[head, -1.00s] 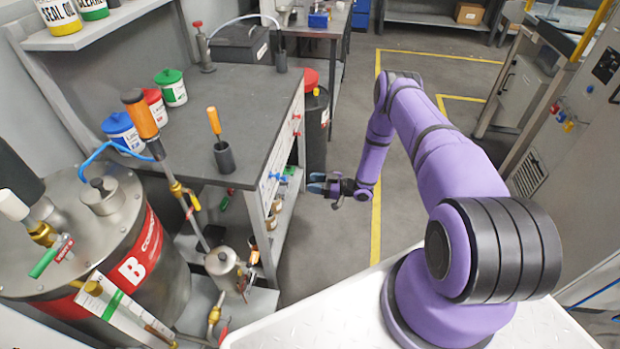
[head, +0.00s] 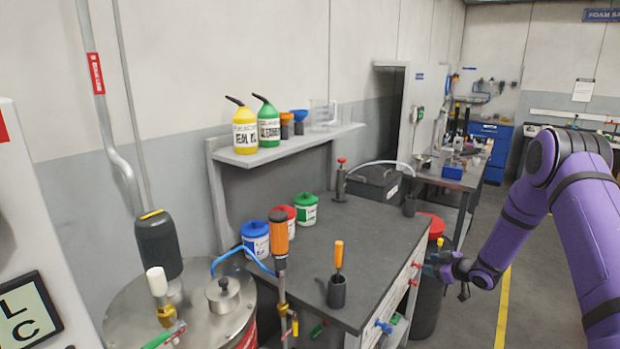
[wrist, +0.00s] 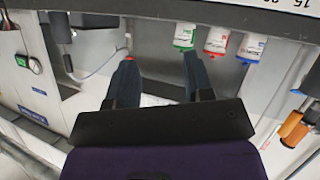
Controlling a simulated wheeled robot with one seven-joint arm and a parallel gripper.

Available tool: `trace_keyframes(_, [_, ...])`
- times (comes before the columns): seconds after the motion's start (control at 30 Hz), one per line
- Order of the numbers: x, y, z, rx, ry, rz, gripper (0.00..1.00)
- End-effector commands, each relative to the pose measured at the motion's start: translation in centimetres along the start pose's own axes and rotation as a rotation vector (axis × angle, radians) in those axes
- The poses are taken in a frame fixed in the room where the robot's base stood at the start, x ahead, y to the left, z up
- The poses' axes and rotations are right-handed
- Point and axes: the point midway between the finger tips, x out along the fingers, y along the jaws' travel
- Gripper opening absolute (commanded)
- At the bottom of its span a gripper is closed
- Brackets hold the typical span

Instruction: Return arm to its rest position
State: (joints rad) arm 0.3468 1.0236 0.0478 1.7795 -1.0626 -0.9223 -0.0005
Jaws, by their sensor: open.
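My purple arm (head: 515,225) shows at the right of the head view, bent down toward the floor side of the workbench. My gripper (head: 445,272) is beside the right end of the workbench, in front of the bin with the red lid. In the wrist view my gripper (wrist: 158,80) has its two blue-grey fingers spread apart, with nothing held between them.
The dark workbench (head: 375,250) carries blue, red and green-lidded tubs and an orange-handled tool in a holder (head: 337,290). A metal drum (head: 180,310) stands front left. A red-lidded bin (head: 428,310) is close to my gripper. Floor is clear around the yellow line (head: 502,310).

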Motion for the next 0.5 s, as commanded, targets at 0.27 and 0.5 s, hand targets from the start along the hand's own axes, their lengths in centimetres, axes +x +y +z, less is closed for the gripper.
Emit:
trace_keyframes(0.27, [-4.5,3.6,-9.5,-0.019,-0.157,0.143,0.47])
trace_keyframes(0.5, [-9.7,4.6,-16.6,0.007,-0.278,0.259,0.47])
